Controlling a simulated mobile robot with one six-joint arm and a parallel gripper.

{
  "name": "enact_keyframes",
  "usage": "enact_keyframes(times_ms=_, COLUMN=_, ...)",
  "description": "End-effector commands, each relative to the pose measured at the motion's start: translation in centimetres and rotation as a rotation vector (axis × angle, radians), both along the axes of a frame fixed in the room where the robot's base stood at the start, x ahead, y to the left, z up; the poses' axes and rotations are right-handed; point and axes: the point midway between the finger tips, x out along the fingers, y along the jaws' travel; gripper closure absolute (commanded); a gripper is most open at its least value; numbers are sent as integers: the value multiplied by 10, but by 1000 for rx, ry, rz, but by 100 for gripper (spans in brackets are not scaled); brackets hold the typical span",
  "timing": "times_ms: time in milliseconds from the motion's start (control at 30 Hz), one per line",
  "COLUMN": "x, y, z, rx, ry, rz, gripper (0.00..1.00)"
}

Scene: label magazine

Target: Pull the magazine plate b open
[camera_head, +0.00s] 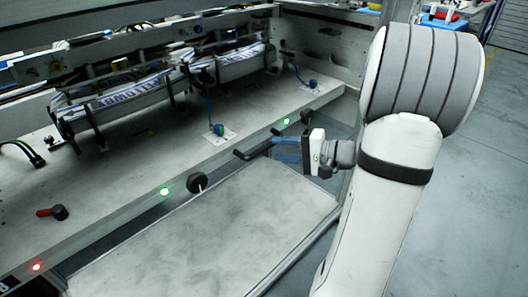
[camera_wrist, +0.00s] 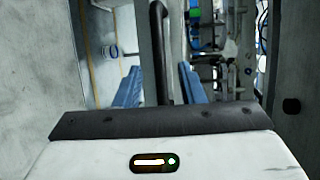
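My gripper (camera_head: 277,150) has blue fingers and is open beside the front edge of the machine. A black bar handle (camera_head: 249,153) sticks out from that edge, right by the fingertips. In the wrist view the black handle (camera_wrist: 158,40) runs between the two spread blue fingers, with a gap on each side. I cannot tell how deep it sits between them. No letter b is readable, so I cannot tell which plate is b.
A round black knob (camera_head: 197,182) and small green lights (camera_head: 165,192) sit along the front rail, with a red light (camera_head: 37,267) at left. A pale flat panel (camera_head: 215,225) lies below the rail. Open grey floor (camera_head: 490,180) is at right.

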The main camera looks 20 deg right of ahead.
Motion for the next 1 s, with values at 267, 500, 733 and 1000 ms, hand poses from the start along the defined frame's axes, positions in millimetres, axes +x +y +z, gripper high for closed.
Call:
enact_keyframes(times_ms=267, x=28, y=31, z=-10, rx=0, ry=2, rz=5, gripper=64)
enact_keyframes(times_ms=500, x=37, y=40, z=-11, rx=-1, ry=3, rz=2, gripper=64)
enact_keyframes(times_ms=733, x=37, y=39, z=-11, rx=-1, ry=4, rz=0, gripper=66)
enact_keyframes(times_ms=1000, x=37, y=39, z=-11, rx=-1, ry=4, rz=0, gripper=88)
